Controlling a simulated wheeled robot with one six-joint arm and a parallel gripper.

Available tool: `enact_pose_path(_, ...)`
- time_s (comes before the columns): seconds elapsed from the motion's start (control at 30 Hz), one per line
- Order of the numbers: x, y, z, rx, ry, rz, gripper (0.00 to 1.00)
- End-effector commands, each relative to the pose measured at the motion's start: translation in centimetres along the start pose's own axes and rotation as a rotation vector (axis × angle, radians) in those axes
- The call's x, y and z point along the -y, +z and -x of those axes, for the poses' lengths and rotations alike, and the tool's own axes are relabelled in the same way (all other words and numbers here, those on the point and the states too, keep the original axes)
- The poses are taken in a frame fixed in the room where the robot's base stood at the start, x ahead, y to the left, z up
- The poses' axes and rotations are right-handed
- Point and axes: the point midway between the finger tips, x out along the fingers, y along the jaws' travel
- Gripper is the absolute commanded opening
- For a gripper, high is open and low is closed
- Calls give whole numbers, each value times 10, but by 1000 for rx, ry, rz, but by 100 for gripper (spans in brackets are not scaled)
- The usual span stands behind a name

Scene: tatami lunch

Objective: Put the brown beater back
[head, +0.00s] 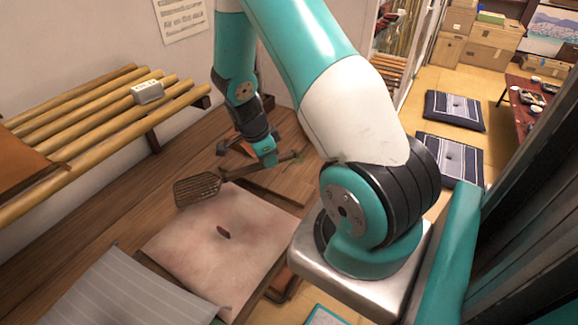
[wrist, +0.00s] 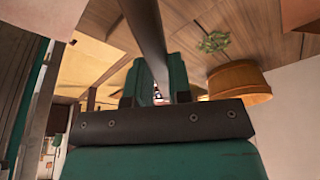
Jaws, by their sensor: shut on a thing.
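The brown beater has a flat woven head (head: 197,190) and a long handle. My gripper (head: 266,160) is shut on its handle, with the head out to the left, above the wooden floor near the far edge of a pale pink mat (head: 190,245). In the wrist view the brown handle (wrist: 146,28) runs up between the two teal fingers of my gripper (wrist: 154,82). The beater's head cannot be made out in that view. I cannot tell which spot is the beater's own place.
A striped grey cloth (head: 130,292) lies at the front. Dark cushions (head: 453,108) and a low red table (head: 522,95) are at right. The wrist view shows a wooden tub (wrist: 238,82).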

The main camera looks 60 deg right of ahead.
Motion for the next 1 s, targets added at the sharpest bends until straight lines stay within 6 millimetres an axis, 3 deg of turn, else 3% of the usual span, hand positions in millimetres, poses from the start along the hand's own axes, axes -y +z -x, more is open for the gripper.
enact_pose_path(0.03,2,-13,-13,14,39,-156,0)
enact_pose_path(0.1,0,-28,-18,30,89,-344,0)
enact_pose_path(0.3,-4,-52,-22,55,169,-665,0)
enact_pose_path(0.57,-5,-54,-28,58,182,-718,0)
enact_pose_path(1.0,-5,-41,-69,58,181,-714,0)
